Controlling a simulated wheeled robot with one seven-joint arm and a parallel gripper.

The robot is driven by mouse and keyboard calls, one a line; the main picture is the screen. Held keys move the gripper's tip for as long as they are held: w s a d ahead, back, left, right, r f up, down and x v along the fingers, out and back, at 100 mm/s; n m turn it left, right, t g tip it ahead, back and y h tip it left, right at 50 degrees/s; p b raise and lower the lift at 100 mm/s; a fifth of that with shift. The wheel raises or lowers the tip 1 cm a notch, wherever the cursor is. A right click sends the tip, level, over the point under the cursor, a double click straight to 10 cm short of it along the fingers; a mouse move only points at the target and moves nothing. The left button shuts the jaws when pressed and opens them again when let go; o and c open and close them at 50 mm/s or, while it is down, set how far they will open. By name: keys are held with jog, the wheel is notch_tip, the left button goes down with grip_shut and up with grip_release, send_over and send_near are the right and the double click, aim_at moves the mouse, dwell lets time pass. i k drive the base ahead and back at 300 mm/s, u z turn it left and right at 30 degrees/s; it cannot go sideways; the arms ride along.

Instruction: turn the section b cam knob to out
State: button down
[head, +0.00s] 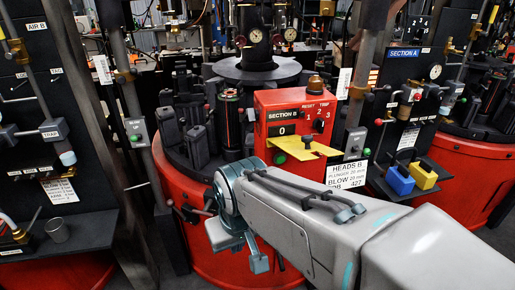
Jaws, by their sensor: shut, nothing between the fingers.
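The red section B box (297,112) stands right of centre. It has a "SECTION B" label, a counter reading 0, a yellow plate (305,147), a green button (280,158) and a dial marked reset and trip. I cannot make out for certain which control is the cam knob. My arm comes in from the lower right, with its wrist in front of the red drum (200,180). My gripper (187,212) is a small dark shape left of the wrist and is shut and empty. A small red spot shows near its tips; contact cannot be told.
Dark upright cylinders (232,120) stand on the drum behind my wrist. Grey posts (125,90) rise at the left. A metal cup (57,231) stands on a shelf at lower left. Blue (400,180) and yellow (424,176) padlocks are at the right, by section A.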

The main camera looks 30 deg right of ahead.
aim_at(253, 114)
jog(key=k, duration=1.25)
jog(key=u, duration=0.7)
jog(key=i, duration=1.55)
jog(key=z, duration=0.7)
